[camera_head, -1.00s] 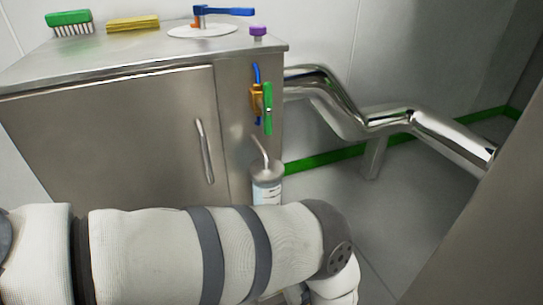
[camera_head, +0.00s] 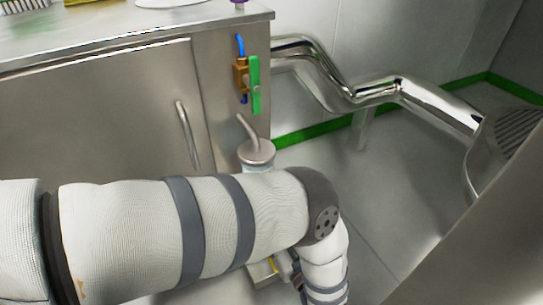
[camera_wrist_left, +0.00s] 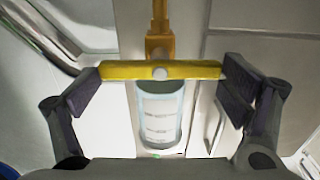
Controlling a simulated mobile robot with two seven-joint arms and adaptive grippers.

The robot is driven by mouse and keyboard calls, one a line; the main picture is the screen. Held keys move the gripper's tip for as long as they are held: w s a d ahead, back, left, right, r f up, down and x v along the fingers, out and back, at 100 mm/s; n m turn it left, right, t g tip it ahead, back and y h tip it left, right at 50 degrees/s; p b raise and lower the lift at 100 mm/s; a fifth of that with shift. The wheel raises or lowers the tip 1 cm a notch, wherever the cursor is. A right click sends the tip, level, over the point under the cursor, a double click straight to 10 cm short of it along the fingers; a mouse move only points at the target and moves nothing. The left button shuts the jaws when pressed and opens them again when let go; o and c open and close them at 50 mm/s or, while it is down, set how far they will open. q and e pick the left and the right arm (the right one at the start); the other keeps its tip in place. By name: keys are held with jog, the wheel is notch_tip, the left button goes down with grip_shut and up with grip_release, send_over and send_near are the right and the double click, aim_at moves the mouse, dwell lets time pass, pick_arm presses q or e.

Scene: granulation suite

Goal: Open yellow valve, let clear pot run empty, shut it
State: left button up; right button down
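In the left wrist view the yellow valve has a bar handle (camera_wrist_left: 185,70) lying crosswise below an orange-yellow valve body (camera_wrist_left: 159,44). The clear pot (camera_wrist_left: 160,120), with a pale label or marks, shows beyond the handle; its fill level cannot be told. My left gripper (camera_wrist_left: 161,90) is open, one finger near each end of the handle; I cannot tell whether the pads touch it. In the head view my left arm hides the gripper, and only a small yellow bit (camera_head: 273,265) shows beside the arm. My right gripper is not in view.
A steel cabinet (camera_head: 85,110) carries another valve with a green lever (camera_head: 254,86). Below it stands a steel-lidded vessel (camera_head: 257,152) with a bent spout, partly behind my arm. A shiny pipe (camera_head: 375,90) runs right. The floor (camera_head: 400,175) under it is clear.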

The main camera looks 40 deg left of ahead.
pick_arm(q)
jog(key=shift+n, duration=0.4)
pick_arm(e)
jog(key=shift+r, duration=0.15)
pick_arm(q)
jog(key=shift+s+a+f+n+p, duration=0.1)
jog(key=shift+n+p, duration=1.35)
jog(key=shift+n, duration=2.6)
jog(key=shift+s+a+f+n+p, duration=0.1)
jog(key=shift+n+p, duration=1.3)
jog(key=shift+n, duration=2.65)
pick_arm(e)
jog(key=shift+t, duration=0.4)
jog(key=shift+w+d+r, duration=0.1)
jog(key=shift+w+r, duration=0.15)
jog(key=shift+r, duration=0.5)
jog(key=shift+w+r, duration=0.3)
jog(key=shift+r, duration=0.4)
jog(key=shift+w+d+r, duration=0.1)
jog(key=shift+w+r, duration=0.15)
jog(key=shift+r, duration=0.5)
pick_arm(q)
jog(key=o, duration=0.9)
jog(key=shift+c, duration=0.2)
